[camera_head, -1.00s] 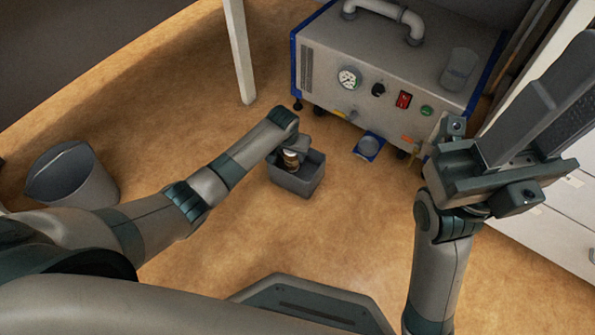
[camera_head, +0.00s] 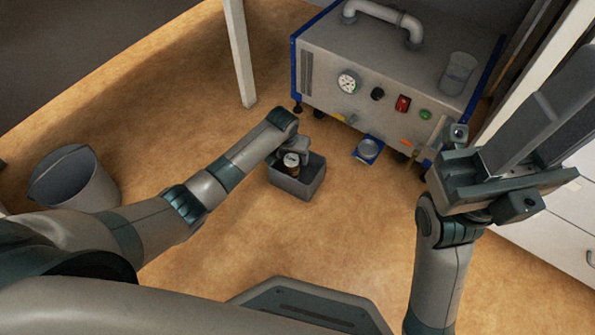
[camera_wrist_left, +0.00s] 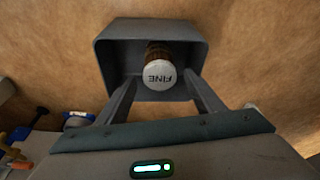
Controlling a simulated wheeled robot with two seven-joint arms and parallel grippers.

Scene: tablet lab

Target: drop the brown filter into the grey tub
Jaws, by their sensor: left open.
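The brown filter (camera_wrist_left: 158,52) has a white cap marked FINE. In the left wrist view it lies within the outline of the grey tub (camera_wrist_left: 110,70), between the fingers of my left gripper (camera_wrist_left: 158,82), which are spread apart. In the head view the filter (camera_head: 291,160) shows at the opening of the tub (camera_head: 300,187), just below my left gripper (camera_head: 292,150). I cannot tell whether the filter touches the tub floor. My right gripper (camera_head: 545,110) is at the upper right, far from the tub; its jaw gap is not clear.
A grey machine (camera_head: 385,70) with a gauge stands behind the tub, with a clear cup (camera_head: 458,73) on top. A blue-edged holder (camera_head: 368,149) lies in front of it. A grey bucket (camera_head: 75,180) stands at the left. The brown surface (camera_head: 340,240) in front of the tub is clear.

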